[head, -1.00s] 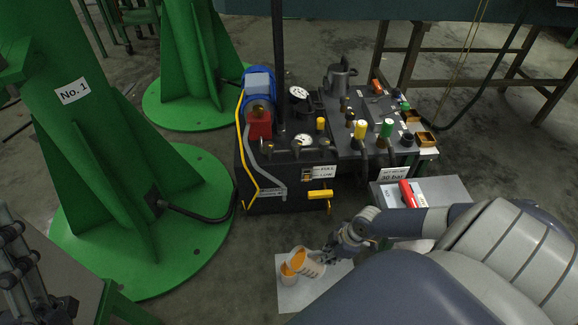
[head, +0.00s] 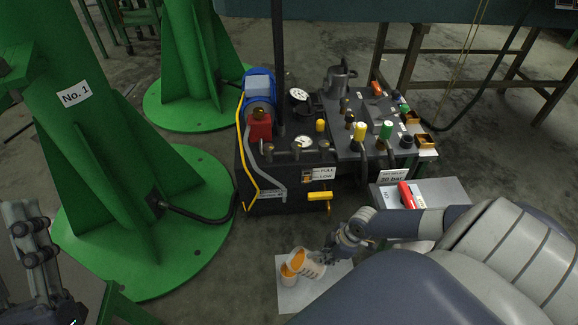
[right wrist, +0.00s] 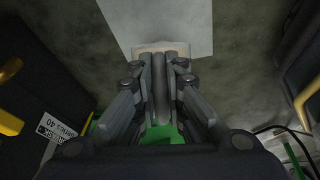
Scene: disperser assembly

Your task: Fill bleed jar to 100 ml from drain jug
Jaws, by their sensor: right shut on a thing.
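My right gripper (head: 332,255) is shut on a pale jug with markings, which I take as the drain jug (head: 312,267). The jug is tilted to the left, with orange liquid at its mouth. Its mouth is over or against a smaller pale jar, the bleed jar (head: 288,280), which shows orange at its top. The level in the jar is too small to read. In the right wrist view the closed fingers (right wrist: 166,75) meet at a pale rim (right wrist: 148,49). My left gripper (head: 35,255) is at the left edge, away from both; its jaws are unclear.
The jar stands on a white sheet (head: 318,290) on the floor. Behind is a dark pump unit (head: 285,190) with gauges, valves and a yellow handle (head: 320,196). Green column bases (head: 190,240) fill the left.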

